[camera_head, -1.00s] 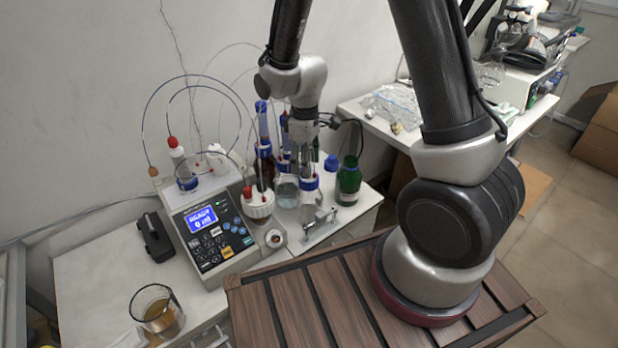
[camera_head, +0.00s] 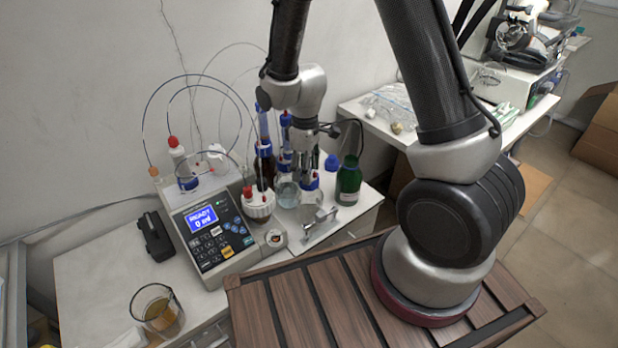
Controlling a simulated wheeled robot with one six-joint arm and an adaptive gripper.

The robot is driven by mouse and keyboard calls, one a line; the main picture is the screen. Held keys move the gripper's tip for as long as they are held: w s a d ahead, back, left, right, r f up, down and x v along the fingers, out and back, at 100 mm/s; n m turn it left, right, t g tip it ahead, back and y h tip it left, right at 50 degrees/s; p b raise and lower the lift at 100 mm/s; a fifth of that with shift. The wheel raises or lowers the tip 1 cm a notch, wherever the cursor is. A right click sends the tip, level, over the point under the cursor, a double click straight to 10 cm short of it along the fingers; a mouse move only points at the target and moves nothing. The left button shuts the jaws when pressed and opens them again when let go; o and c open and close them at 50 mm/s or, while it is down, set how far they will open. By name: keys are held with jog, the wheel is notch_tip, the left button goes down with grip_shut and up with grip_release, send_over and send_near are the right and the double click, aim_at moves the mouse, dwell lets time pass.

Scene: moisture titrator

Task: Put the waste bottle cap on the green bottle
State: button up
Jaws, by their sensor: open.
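The green bottle (camera_head: 348,184) stands upright near the right end of the white bench, its top dark green with no cap visible on it. A blue cap (camera_head: 332,163) shows just left of and behind the green bottle's neck; I take it for the waste bottle cap, and it appears apart from the bottle. My gripper (camera_head: 305,179) points down to the left of both, over or in front of a clear bottle with a blue collar (camera_head: 311,184). It is open, and nothing is visibly held. I cannot tell whether its fingertips touch that bottle.
The titrator (camera_head: 210,235) with its lit display stands left of my gripper. A white-capped jar (camera_head: 258,204), a clear round flask (camera_head: 287,194) and tall blue-topped tubes crowd the space beside my gripper. A small metal fixture (camera_head: 318,222) lies in front. A beaker (camera_head: 158,312) stands front left.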

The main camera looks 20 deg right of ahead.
grip_shut()
jog(key=shift+r, duration=0.45)
dwell(0.6)
jog(key=shift+r, duration=2.1)
